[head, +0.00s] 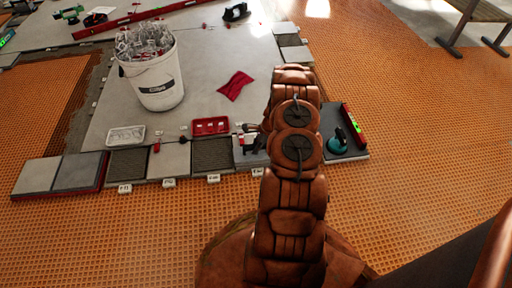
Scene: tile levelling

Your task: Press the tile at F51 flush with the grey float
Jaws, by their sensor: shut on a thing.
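My gripper (254,142) is at the front edge of the tiled area, partly hidden behind my brown arm. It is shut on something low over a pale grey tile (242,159). The held thing is mostly hidden; it looks like the grey float, but I cannot make out its shape. I cannot tell whether it touches the tile. Small white labels (214,178) stand along the front row, too small to read surely, so I cannot tell which one is F51.
A white bucket (158,88) of clear clips, a red cloth (236,85), a red tray (210,126) and a white tray (126,135) lie on the tiles. A teal suction cup (337,141) and a red level (353,125) are right of my arm. Orange matting (430,130) is clear.

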